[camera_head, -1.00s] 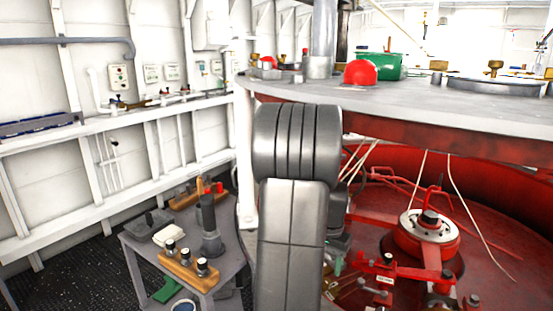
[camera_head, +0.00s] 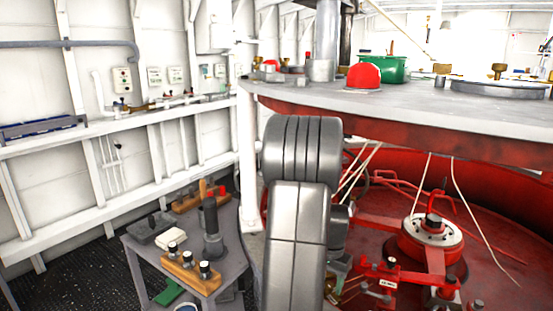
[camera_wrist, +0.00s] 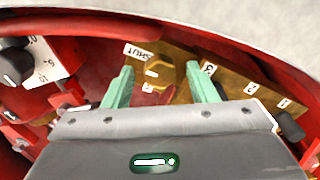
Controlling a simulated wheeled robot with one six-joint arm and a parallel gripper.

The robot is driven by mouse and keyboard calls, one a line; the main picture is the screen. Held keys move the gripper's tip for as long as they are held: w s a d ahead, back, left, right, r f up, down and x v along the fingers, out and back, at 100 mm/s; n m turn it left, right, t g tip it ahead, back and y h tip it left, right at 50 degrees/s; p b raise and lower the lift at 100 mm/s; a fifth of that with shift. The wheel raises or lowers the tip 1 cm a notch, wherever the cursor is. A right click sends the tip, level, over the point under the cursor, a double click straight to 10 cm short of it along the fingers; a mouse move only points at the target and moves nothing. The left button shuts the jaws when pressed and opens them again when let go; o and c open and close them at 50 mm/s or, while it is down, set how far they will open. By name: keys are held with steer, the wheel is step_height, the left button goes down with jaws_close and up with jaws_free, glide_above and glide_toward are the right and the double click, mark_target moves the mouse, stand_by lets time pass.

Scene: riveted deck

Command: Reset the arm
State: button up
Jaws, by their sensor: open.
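My arm stands upright in the middle of the head view, its grey links in front of the red machinery. My gripper (camera_wrist: 157,88) shows in the wrist view with its two green fingers apart and nothing held between them. Beyond the fingertips is a brass plate (camera_wrist: 180,68) with a brass hex knob, a "SHUT" label (camera_wrist: 142,54) and numbered tags. I cannot tell how far the fingers are from the plate. In the head view the gripper is mostly hidden behind my arm.
A grey table (camera_head: 133,243) with a wooden block of knobs (camera_head: 190,270) stands at left. A large round grey top (camera_head: 420,115) with a red dome (camera_head: 363,76) and green pot (camera_head: 388,69) overhangs the red basin (camera_head: 500,215). A dial (camera_wrist: 28,62) sits left in the wrist view.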

step_height(320, 180, up, 13)
step_height(320, 180, down, 14)
steer(key=shift+r, duration=0.1)
steer(key=shift+r+n, duration=0.15)
steer(key=shift+n, duration=0.35)
steer(key=shift+r+n, duration=0.1)
steer(key=shift+n, duration=0.6)
steer(key=n, duration=0.7)
steer(key=n+b, duration=0.1)
steer(key=n, duration=0.3)
steer(key=shift+n, duration=0.3)
steer(key=n, duration=0.4)
